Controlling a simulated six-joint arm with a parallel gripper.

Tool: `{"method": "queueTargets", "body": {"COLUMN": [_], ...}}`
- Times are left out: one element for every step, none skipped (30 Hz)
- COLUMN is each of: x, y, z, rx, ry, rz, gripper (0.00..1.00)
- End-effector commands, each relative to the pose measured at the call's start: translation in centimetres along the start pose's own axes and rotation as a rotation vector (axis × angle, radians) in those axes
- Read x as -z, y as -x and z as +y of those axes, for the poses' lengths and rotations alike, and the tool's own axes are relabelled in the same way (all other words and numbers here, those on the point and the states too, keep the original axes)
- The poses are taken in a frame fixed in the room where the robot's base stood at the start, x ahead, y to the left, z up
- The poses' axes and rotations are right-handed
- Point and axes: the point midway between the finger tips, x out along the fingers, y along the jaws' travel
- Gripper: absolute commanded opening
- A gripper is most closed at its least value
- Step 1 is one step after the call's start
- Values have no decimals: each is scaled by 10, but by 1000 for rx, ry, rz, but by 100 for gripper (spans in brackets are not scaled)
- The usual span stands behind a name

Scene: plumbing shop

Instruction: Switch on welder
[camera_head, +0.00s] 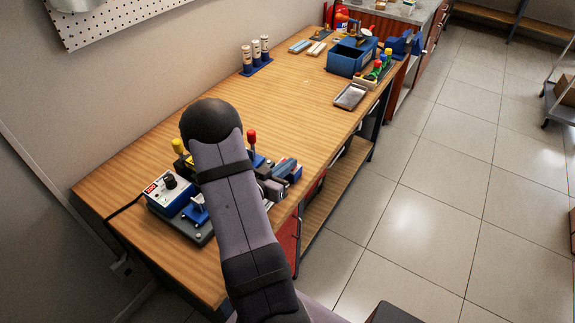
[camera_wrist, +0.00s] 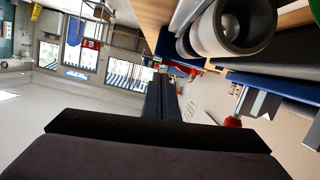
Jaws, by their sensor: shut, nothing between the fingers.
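The welder seems to be the blue box with a white top panel (camera_head: 168,190) at the near left of the bench. Its panel has a small red display and a black knob. A black cable runs from it to the left. I cannot tell the state of its switch. My arm crosses in front of the area right of the box. My gripper (camera_wrist: 162,98) shows in the wrist view with its dark fingers together and nothing between them. In the head view it is mostly hidden by my arm, around the fixture right of the box.
A red-topped handle (camera_head: 252,138) and a yellow-topped one (camera_head: 178,147) stand by the fixture. A grey pipe end (camera_wrist: 246,22) is close to my gripper in the wrist view. A blue bin (camera_head: 345,63) and a tray (camera_head: 350,96) sit farther back. The bench middle is clear.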

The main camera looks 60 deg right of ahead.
Motion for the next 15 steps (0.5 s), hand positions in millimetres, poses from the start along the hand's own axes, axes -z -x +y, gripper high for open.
{"method": "queueTargets", "body": {"x": [10, 14, 20, 24, 28, 34, 33, 27, 25, 25, 26, 26, 26, 25, 26], "y": [2, 3, 5, 6, 7, 9, 12, 19, 28, 34, 40, 49, 55, 60, 67], "z": [2, 3, 4, 5, 6, 8, 7, 5, 6, 6, 6, 7, 7, 8, 8], "rx": [0, 0, 0, 0, 0, 0, 3, 6, 7, 8, 7, 7, 8, 6, 6], "ry": [-1, -2, -2, -2, -2, -2, -1, -1, -1, -1, -2, -2, -2, -2, -3], "rz": [1, 2, 2, 2, 3, 3, 3, 4, 4, 4, 5, 5, 6, 5, 6], "gripper": [0, 0, 0, 0, 0, 0, 0, 0, 0, 0, 0, 0, 0, 0, 0]}}
